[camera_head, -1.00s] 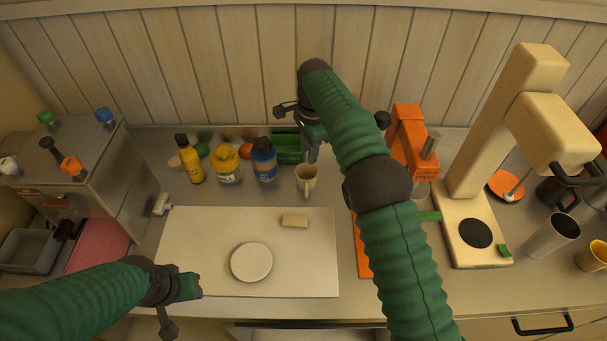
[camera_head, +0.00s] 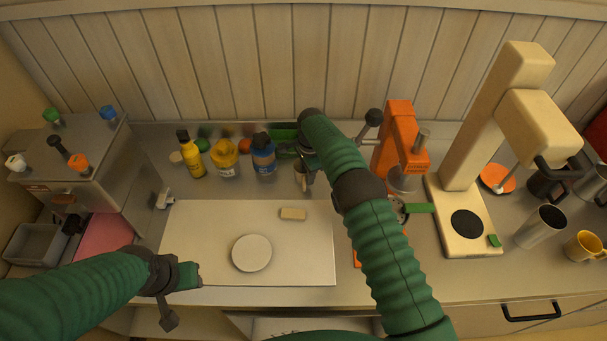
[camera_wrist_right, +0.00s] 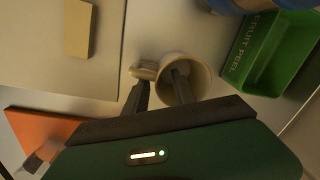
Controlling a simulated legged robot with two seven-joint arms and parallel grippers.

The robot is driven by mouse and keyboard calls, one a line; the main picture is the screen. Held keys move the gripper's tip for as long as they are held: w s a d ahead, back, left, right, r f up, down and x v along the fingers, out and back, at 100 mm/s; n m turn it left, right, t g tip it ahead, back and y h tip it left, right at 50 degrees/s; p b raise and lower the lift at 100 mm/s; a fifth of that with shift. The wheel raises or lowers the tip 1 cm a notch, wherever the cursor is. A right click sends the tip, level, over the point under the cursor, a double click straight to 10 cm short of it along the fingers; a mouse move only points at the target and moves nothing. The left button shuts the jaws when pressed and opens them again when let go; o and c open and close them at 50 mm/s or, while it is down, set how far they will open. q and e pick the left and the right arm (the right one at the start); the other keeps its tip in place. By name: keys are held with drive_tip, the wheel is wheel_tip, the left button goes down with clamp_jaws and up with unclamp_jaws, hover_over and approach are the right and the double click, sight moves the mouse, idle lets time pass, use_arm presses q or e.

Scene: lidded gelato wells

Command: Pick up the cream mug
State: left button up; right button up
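The cream mug (camera_wrist_right: 202,67) stands upright on the counter, with its handle (camera_wrist_right: 145,71) pointing left in the right wrist view. In the head view the mug (camera_head: 299,170) is partly hidden by my right gripper (camera_head: 306,163). In the right wrist view my right gripper (camera_wrist_right: 158,86) has its fingers apart. One fingertip is over or inside the mug's mouth, and the other is outside, beside the handle. Whether either touches the mug cannot be told. My left gripper (camera_head: 190,276) is over the lower left of the white board, away from the mug; its fingers are not clear.
The green fruit peel bin (camera_wrist_right: 268,60) stands close to the mug. A blue-labelled jar (camera_head: 264,158), yellow jar (camera_head: 225,160) and yellow bottle (camera_head: 191,157) stand to its left. The white board (camera_head: 200,235) holds a plate (camera_head: 251,253) and a small block (camera_head: 293,214). An orange machine (camera_head: 397,140) stands right.

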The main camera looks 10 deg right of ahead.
drive_tip(key=shift+d, duration=0.15)
clamp_jaws()
idle(1.1)
